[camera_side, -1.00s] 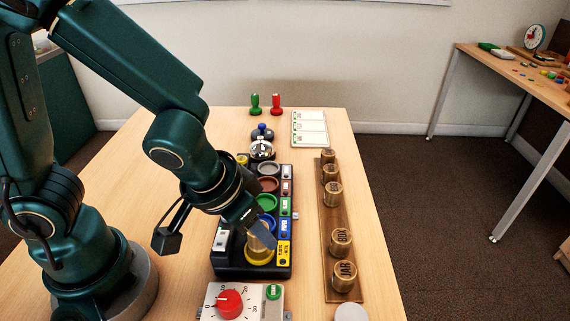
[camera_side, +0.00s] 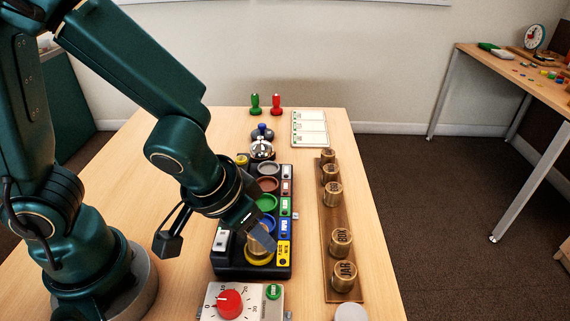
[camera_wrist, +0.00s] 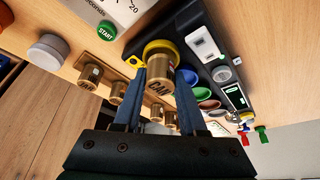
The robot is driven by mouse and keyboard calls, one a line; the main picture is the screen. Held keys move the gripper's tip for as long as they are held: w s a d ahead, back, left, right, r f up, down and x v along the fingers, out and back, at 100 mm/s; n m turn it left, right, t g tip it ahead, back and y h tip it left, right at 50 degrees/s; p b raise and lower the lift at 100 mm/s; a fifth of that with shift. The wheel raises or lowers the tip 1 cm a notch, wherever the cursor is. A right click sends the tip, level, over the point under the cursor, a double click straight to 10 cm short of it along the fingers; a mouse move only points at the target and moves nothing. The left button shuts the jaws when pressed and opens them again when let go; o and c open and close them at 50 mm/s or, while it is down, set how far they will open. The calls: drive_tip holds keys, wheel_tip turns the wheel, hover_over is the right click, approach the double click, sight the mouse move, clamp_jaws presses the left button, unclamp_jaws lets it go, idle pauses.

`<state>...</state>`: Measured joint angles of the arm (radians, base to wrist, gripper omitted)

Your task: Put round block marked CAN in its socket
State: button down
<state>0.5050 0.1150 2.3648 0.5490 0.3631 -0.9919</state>
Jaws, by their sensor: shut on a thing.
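The round brass block marked CAN (camera_wrist: 159,73) is between my gripper's blue fingers in the wrist view, its lettering facing the camera. My gripper (camera_side: 262,240) is shut on it. The block stands at the yellow-ringed socket (camera_side: 259,260) at the near end of the black sorting unit (camera_side: 226,270). In the wrist view the yellow ring (camera_wrist: 153,47) shows around the block's far end. I cannot tell how deep the block sits. My fingers hide much of the block in the side view.
Blue, green, brown and grey sockets run farther back along the unit. A wooden rack (camera_side: 328,215) with several brass blocks stands to the right. A timer box with a red dial (camera_side: 230,303) is close in front. Two stampers (camera_side: 276,104) and a white card (camera_side: 309,128) are at the back.

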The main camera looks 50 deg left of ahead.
drive_tip(key=shift+f, duration=0.45)
idle(0.4)
drive_tip(key=c, duration=0.8)
unclamp_jaws()
drive_tip(key=shift+o, duration=0.2)
drive_tip(key=v, duration=1.1)
wheel_tip(320, 180, up, 6)
idle(0.4)
